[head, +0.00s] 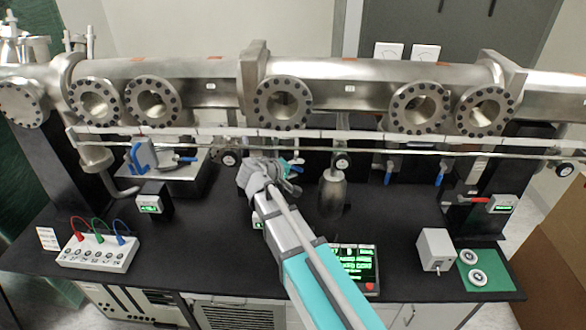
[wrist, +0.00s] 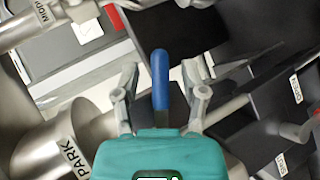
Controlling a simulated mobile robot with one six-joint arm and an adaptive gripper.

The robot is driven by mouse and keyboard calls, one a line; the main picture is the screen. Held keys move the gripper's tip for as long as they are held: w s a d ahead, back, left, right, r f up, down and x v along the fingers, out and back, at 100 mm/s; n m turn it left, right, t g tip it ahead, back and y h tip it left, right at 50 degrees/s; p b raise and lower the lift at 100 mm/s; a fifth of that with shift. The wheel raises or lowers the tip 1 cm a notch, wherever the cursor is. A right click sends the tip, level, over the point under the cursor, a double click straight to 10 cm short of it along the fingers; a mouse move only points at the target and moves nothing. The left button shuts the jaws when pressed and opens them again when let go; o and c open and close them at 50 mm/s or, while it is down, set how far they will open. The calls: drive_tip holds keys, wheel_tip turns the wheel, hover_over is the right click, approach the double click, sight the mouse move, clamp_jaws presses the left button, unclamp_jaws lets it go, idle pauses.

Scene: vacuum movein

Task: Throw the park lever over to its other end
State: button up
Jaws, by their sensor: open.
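In the wrist view a blue-handled lever (wrist: 160,78) points up the picture between the two fingers of my gripper (wrist: 161,82). A gap shows on each side of the handle, so the fingers are open around or above it; the depth is unclear. A PARK label (wrist: 71,158) sits on a metal cylinder to the lower left, close to this lever. In the head view my gripper (head: 283,172) is over the middle of the bench, below the large pipe, and hides the lever there.
The flanged steel pipe (head: 205,86) and a thin rail (head: 400,148) cross above the bench. A metal cylinder (head: 332,192) stands just right of my gripper. Other blue levers (head: 388,172) and a red lever (head: 472,200) are farther right.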

drive_tip(key=c, duration=0.3)
drive_tip(key=shift+s+d+f, duration=0.15)
drive_tip(key=shift+d+f, duration=0.05)
drive_tip(key=shift+c, duration=1.2)
drive_tip(key=s+d+f, duration=0.1)
drive_tip(key=s+d+f+m+g, duration=0.1)
drive_tip(key=d, duration=0.1)
drive_tip(key=s+d+f+g+b, duration=0.1)
drive_tip(key=f, duration=0.1)
drive_tip(key=shift+s+d+m+y, duration=0.1)
drive_tip(key=shift+d+m+y, duration=0.2)
drive_tip(key=shift+d+y, duration=0.1)
clamp_jaws()
drive_tip(key=s+d+f+m+g+y+b, duration=0.2)
drive_tip(key=s+d+f+g+y, duration=0.1)
drive_tip(key=s+f, duration=0.3)
drive_tip(key=s+d+f+m+g+y+b, duration=0.2)
drive_tip(key=s+d+f+m+g+y, duration=0.1)
drive_tip(key=s, duration=0.8)
wheel_tip(320, 180, down, 3)
drive_tip(key=d+g+y, duration=0.1)
drive_tip(key=y, duration=0.1)
drive_tip(key=shift+y, duration=0.3)
drive_tip(key=shift+a, duration=0.1)
